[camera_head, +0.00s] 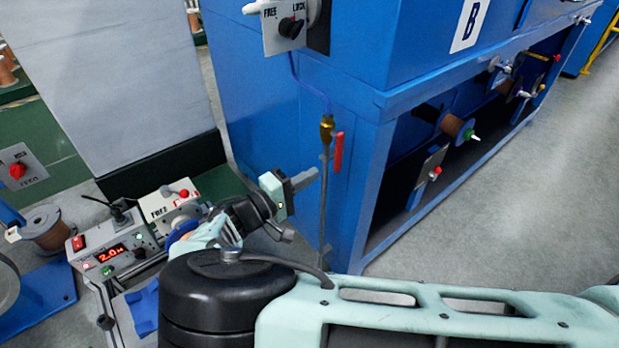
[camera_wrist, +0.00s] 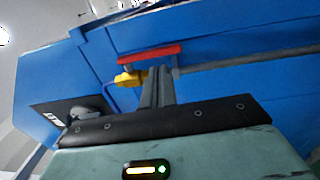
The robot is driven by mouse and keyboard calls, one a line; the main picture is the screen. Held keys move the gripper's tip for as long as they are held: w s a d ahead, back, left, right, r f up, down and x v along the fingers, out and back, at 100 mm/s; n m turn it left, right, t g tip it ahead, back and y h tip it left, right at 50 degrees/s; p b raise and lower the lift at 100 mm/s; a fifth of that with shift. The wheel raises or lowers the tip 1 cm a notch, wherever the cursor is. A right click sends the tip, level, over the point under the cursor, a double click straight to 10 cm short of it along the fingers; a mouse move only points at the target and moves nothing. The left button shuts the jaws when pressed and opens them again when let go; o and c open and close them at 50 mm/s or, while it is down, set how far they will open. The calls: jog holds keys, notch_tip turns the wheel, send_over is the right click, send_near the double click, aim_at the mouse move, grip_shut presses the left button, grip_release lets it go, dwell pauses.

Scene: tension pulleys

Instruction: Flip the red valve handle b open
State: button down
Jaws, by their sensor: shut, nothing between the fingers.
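The red valve handle (camera_head: 338,152) is on a thin vertical pipe (camera_head: 323,215) at the corner of the blue cabinet, just below a brass fitting (camera_head: 327,128). The handle lies roughly parallel to the pipe. My gripper (camera_head: 305,180) is to the left of the pipe and slightly below the handle, with its fingers shut and empty. In the wrist view the red handle (camera_wrist: 150,54) lies just beyond my fingertips (camera_wrist: 158,72), with the brass fitting (camera_wrist: 130,79) to their left. I cannot tell whether the fingertips touch the handle or pipe.
The blue cabinet (camera_head: 280,120) stands close behind the pipe. A FREE/LOCK switch (camera_head: 291,28) is above. A control box with a red display (camera_head: 112,252) is at lower left. Grey floor (camera_head: 480,220) is open at right.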

jog(key=v, duration=0.9)
jog(key=shift+r, duration=0.2)
jog(key=s+d+r+g+y, duration=0.25)
jog(key=d+g+y, duration=0.25)
jog(key=d+g, duration=0.55)
jog(key=s+d+r+n+y, duration=0.1)
jog(key=s+d+r+y, duration=0.4)
jog(key=s, duration=0.5)
jog(key=s+d+r+y, duration=0.2)
jog(key=s+r+y, duration=0.4)
jog(key=s+r, duration=0.3)
notch_tip(320, 180, up, 18)
jog(key=p, duration=1.9)
jog(key=shift+s+d, duration=0.15)
jog(key=shift+s, duration=0.2)
jog(key=shift+r, duration=0.1)
